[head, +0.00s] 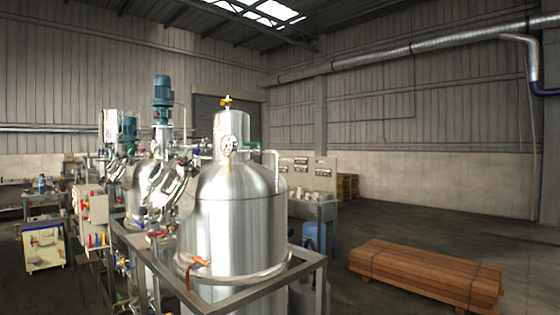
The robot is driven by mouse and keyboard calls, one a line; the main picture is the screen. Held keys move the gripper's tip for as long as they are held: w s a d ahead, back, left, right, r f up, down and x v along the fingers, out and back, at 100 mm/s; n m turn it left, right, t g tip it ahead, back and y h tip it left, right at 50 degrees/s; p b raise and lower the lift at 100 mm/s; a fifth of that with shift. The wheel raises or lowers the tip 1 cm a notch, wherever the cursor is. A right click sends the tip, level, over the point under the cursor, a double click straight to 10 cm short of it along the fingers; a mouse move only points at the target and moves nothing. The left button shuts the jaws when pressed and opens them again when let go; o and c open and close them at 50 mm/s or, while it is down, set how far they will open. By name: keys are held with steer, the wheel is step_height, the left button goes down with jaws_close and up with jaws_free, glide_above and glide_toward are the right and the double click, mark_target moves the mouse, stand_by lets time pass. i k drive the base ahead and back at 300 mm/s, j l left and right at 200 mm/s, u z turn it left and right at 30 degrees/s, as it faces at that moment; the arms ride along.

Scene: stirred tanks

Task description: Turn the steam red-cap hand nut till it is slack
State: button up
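I cannot single out the steam red-cap hand nut at this distance. Small red parts show among the pipes, one low between the tanks (158,234) and others in the valve cluster at the lower left (124,266), too small to tell apart. A large steel tank (235,225) stands in front in a metal frame (305,262). An orange-red fitting (196,263) sits low on its near side. Behind it is a stirred tank with a teal motor (162,90) on top. My gripper is not in view.
A control box with coloured knobs (92,213) and a cream cabinet (43,246) stand at the left. A stack of brown timber (425,272) lies on the floor at the right. A bench (312,207) stands behind the front tank. The floor beyond the timber is clear.

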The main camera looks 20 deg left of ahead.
mark_target(184, 162)
steer(key=i+l+z, duration=0.15)
steer(key=i, duration=0.3)
steer(key=i+l+z, duration=0.15)
steer(key=i, duration=0.3)
steer(key=i+u, duration=0.25)
steer(key=u, duration=0.2)
steer(key=i+u, duration=0.3)
steer(key=u, duration=0.15)
steer(key=i+l+u, duration=0.15)
steer(key=u, duration=0.3)
steer(key=i+l, duration=0.05)
steer(key=i, duration=0.05)
